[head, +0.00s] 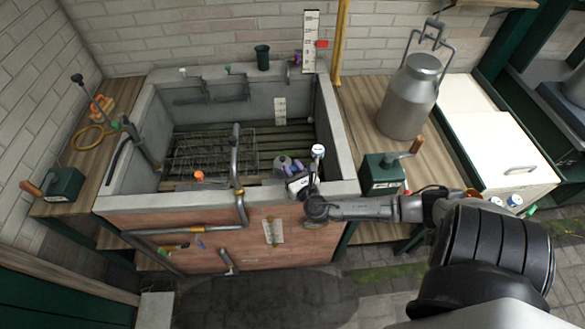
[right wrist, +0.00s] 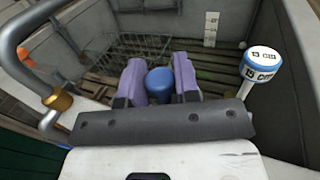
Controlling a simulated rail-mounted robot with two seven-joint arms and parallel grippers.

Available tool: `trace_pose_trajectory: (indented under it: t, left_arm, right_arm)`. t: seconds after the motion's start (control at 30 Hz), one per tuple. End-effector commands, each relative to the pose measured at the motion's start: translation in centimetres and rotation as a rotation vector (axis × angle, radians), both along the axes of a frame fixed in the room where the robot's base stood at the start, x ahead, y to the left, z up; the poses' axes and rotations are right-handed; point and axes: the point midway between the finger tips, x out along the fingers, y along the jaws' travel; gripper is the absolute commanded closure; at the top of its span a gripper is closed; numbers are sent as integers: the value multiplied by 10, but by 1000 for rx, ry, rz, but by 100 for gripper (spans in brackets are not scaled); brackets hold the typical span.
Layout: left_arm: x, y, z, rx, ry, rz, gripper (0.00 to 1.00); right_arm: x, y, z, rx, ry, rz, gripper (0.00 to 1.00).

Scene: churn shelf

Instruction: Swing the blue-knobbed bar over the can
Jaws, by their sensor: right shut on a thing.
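My right gripper (head: 297,176) is over the front rim of the stone trough, toward its right corner. In the right wrist view, its two purple fingers (right wrist: 159,80) are shut on a blue knob (right wrist: 160,81). The bar under this knob is hidden by the gripper. A grey metal can (head: 408,98) with a raised handle stands upright on the wooden shelf right of the trough, well apart from the gripper. My left gripper is not in view.
A white-capped post (head: 318,151) with a blue band stands close right of the gripper. A bent pipe (head: 237,162) with an orange knob (head: 199,176) is to its left. A wire rack (head: 205,155) lies in the trough. A green box (head: 381,174) with a lever stands before the can.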

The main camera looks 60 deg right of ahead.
Motion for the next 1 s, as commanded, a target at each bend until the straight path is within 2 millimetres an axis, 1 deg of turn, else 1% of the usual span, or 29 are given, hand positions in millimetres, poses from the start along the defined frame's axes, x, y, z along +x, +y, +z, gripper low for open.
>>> trace_pose_trajectory:
  t: [0.27,0.47,0.7,1.0]
  left_arm:
    - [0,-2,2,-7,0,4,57]
    - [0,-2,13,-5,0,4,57]
    - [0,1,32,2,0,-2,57]
    - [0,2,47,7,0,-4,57]
  right_arm:
    - [1,0,1,1,-1,-11,100]
    - [4,-5,3,4,-1,-90,100]
    - [10,-17,4,4,-2,-284,100]
    - [13,-36,3,3,-1,-542,100]
